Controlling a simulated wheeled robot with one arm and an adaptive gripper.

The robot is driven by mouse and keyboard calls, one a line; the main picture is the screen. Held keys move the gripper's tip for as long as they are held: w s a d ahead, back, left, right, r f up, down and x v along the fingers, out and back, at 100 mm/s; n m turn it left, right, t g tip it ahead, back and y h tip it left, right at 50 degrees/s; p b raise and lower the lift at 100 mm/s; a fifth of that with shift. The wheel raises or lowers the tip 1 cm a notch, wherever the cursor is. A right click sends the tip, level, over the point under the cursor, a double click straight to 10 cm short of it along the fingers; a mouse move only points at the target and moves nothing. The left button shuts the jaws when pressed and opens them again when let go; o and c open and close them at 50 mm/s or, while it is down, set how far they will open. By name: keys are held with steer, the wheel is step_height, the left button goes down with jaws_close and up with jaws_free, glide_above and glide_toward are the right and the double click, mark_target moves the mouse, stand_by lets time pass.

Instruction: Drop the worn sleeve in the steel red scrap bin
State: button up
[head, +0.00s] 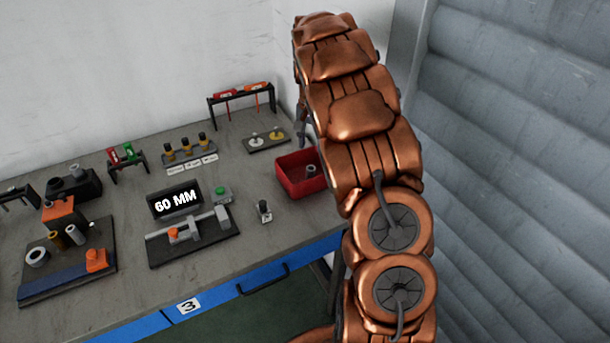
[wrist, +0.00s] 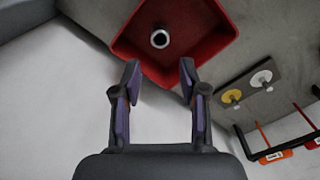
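The red scrap bin (head: 292,181) stands near the right end of the bench, partly hidden by my arm. A small grey sleeve (head: 311,170) is inside it. In the wrist view the bin (wrist: 205,29) fills the upper middle, and the sleeve (wrist: 160,39) shows its round open end inside it. My gripper (wrist: 160,76) is open, with a clear gap between its fingers and nothing held. Its fingertips appear over the bin's near edge in that view. In the head view my gripper is mostly hidden by my arm.
Left of the bin are a stand with white and yellow pieces (head: 266,141) and a small upright part (head: 265,211). A rack with red and orange tools (head: 241,94) stands behind. A gauge with a 60 MM display (head: 176,202) is mid-bench. A grey wall rises at right.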

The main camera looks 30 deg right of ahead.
steer(key=shift+o, duration=0.9)
step_height(320, 180, up, 12)
stand_by(0.5)
steer(key=s+a+n, duration=0.4)
steer(key=s+a, duration=1.1)
steer(key=s, duration=0.2)
steer(key=s+a+f+n, duration=0.2)
steer(key=s+a, duration=0.1)
steer(key=s, duration=0.4)
steer(key=s+a+f+n+g, duration=0.1)
steer(key=s+a+f+n, duration=0.1)
steer(key=s, duration=0.5)
steer(key=s+a+f+n, duration=0.2)
steer(key=s+a+f, duration=0.1)
steer(key=s, duration=0.4)
steer(key=shift+a+g, duration=0.4)
steer(key=shift+a, duration=0.2)
